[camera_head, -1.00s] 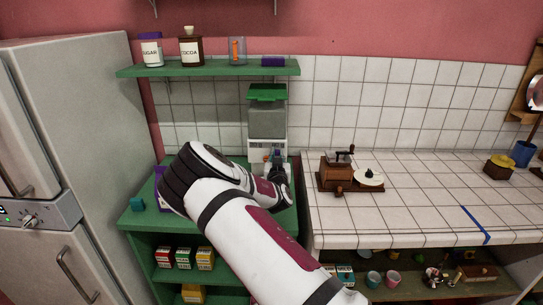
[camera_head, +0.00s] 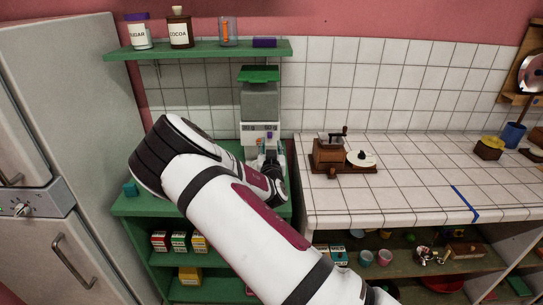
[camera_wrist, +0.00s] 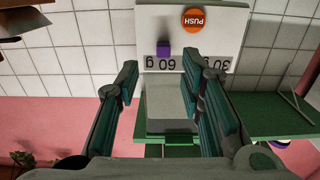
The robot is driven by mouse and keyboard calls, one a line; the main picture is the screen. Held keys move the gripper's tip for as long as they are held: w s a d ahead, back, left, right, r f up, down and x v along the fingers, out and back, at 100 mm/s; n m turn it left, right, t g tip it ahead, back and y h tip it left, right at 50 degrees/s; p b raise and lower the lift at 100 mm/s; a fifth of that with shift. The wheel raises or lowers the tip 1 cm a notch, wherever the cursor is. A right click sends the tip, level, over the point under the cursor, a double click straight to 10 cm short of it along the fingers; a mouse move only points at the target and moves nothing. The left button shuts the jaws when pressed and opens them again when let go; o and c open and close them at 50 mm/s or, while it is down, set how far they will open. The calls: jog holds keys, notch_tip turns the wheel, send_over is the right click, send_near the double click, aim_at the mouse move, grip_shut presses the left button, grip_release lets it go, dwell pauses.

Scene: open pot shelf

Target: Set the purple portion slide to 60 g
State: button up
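The dispenser stands at the back of the green counter, with a green lid, a grey see-through hopper (camera_head: 260,104) and a white front (camera_head: 249,131). The wrist view shows the white front (camera_wrist: 232,22) upside down. An orange PUSH button (camera_wrist: 194,18) is on it. The purple portion slide (camera_wrist: 163,53) sits at the 60 g label (camera_wrist: 176,63), away from the 30 g label (camera_wrist: 217,63). My gripper (camera_wrist: 167,77) is open and empty, its fingers spread on both sides of the slide in the picture. No touch shows. In the head view my gripper (camera_head: 269,147) partly hides the dispenser's lower part.
A green shelf (camera_head: 195,51) above holds a sugar jar (camera_head: 139,33), a cocoa bottle (camera_head: 179,29), a glass (camera_head: 228,33) and a purple box (camera_head: 264,42). A coffee grinder (camera_head: 329,153) stands on the tiled counter at right. A fridge (camera_head: 60,110) is at left.

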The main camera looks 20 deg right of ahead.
jog(key=v, duration=0.6)
jog(key=shift+s, duration=0.2)
jog(key=s+a+r+m+g+y, duration=0.1)
jog(key=s+a+r+g+y, duration=0.15)
jog(key=s+r+g, duration=0.4)
jog(key=s+a+r+g+y, duration=0.2)
jog(key=s+r+g+y, duration=0.1)
jog(key=s+r, duration=0.65)
jog(key=s+r+n+g, duration=0.1)
jog(key=s+r+n, duration=0.1)
jog(key=s, duration=1)
jog(key=s+r+n+g, duration=0.1)
jog(key=s+r+n, duration=0.1)
jog(key=s, duration=1.1)
jog(key=shift+s+r+n, duration=0.3)
jog(key=shift+s+r, duration=0.05)
jog(key=shift+r, duration=0.15)
